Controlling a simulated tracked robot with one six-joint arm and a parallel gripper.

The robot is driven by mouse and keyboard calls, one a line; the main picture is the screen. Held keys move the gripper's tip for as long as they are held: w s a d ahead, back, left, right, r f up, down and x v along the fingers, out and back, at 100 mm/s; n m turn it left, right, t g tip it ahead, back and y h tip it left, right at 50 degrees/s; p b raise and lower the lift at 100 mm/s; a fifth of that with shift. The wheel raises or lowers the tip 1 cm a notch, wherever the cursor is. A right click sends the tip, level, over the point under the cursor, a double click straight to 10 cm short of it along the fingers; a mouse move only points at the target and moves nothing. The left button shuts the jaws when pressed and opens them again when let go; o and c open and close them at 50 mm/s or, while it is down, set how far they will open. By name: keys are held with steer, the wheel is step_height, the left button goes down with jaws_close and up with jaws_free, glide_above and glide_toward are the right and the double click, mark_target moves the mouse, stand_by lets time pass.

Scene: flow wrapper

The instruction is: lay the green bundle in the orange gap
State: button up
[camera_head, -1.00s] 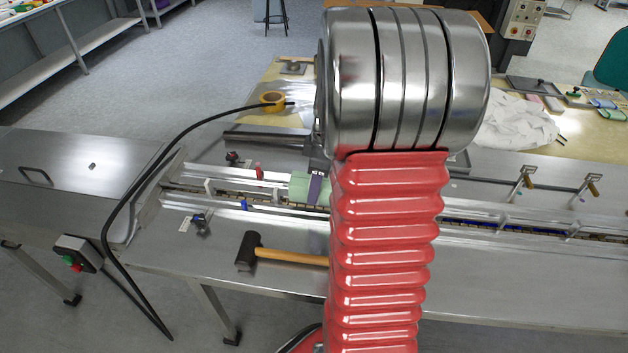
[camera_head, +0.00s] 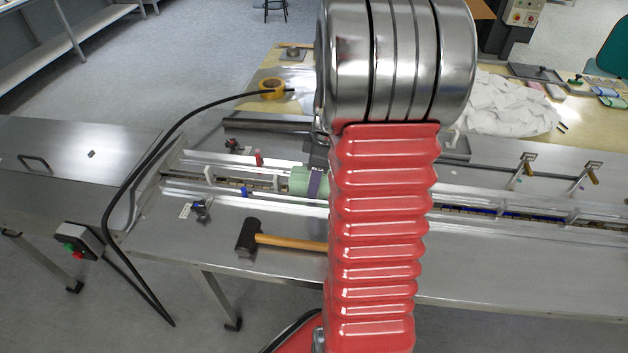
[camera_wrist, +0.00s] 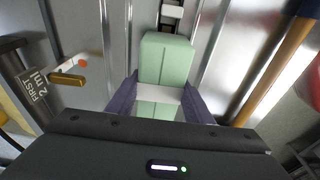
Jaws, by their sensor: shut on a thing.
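The pale green bundle (camera_head: 299,181) with a white band is over the long metal infeed channel (camera_head: 237,184), left of my red arm. In the wrist view the bundle (camera_wrist: 165,60) sits between the purple fingers of my gripper (camera_wrist: 157,102), which is shut on it. The bundle lies roughly along the channel. I cannot tell whether it touches the channel floor. A white pusher (camera_wrist: 172,12) shows just beyond its far end. I can make out no orange gap; my arm covers part of the channel.
A mallet (camera_head: 285,242) lies in front of the channel. A red clip (camera_head: 258,158) and a blue clip (camera_head: 244,191) stand along it, left of the bundle. A black cable (camera_head: 150,150) arches at left. Crumpled white film (camera_head: 505,105) lies behind.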

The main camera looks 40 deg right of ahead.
steer(key=shift+f, duration=0.1)
steer(key=o, duration=1.1)
steer(key=r, duration=0.4)
steer(key=s+d+r, duration=0.1)
steer(key=r, duration=0.8)
steer(key=shift+s+d+r, duration=0.15)
steer(key=shift+s+r, duration=0.15)
